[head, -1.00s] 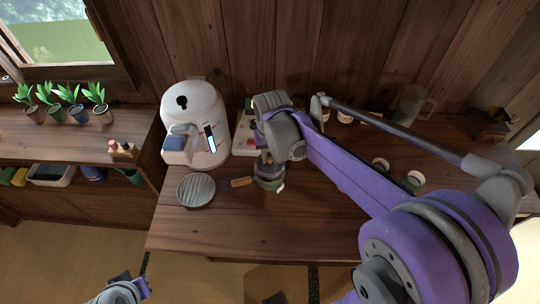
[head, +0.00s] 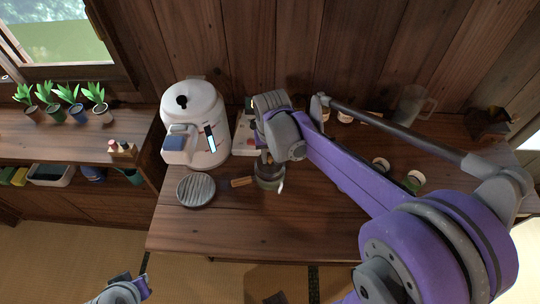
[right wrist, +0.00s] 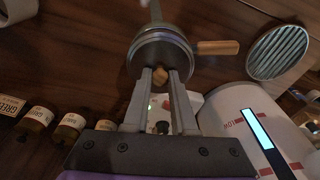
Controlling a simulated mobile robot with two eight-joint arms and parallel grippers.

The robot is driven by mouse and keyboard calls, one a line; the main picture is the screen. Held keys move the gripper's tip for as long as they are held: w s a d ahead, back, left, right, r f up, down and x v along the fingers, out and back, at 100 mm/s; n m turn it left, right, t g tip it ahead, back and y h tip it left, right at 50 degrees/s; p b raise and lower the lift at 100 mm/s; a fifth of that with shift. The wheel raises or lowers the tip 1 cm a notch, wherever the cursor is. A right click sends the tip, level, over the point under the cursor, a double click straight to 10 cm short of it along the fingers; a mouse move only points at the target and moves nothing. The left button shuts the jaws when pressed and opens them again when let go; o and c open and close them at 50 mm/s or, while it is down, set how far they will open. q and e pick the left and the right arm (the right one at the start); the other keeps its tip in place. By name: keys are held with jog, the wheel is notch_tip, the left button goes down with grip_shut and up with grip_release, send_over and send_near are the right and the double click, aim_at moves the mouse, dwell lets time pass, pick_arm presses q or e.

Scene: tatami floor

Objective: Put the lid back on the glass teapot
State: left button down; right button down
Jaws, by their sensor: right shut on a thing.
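The glass teapot (head: 270,184) stands on the wooden table, with its wooden side handle (head: 241,182) pointing left in the head view. In the right wrist view the teapot (right wrist: 163,36) is just beyond my fingertips and its handle (right wrist: 217,47) points right. My right gripper (right wrist: 160,77) is shut on the small wooden knob of the lid (right wrist: 160,73), directly over the teapot. The fingers and the view angle hide the lid's edge, so I cannot tell whether it touches the rim. My left gripper (head: 128,289) is low at the left, away from the table; its jaws are unclear.
A white water dispenser (head: 197,108) stands left of my right gripper. A round ribbed grey plate (head: 196,190) lies in front of it. Small labelled bottles (right wrist: 69,127) show in the wrist view. Cups (head: 413,181) and a clear pitcher (head: 412,103) are at right. The table front is clear.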

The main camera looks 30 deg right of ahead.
dwell(0.8)
jog(key=shift+c, duration=0.8)
grip_release()
jog(key=shift+r, duration=0.1)
jog(key=shift+r+p, duration=1.35)
jog(key=shift+r, duration=0.9)
jog(key=shift+r+p, duration=0.55)
jog(key=shift+r, duration=0.6)
pick_arm(q)
jog(key=r, duration=0.1)
jog(key=w+r, duration=0.1)
jog(key=r, duration=0.1)
jog(key=w+r, duration=0.1)
jog(key=r, duration=0.1)
jog(key=shift+r, duration=0.1)
pick_arm(e)
jog(key=shift+f, duration=0.1)
jog(key=shift+c, duration=0.3)
grip_shut()
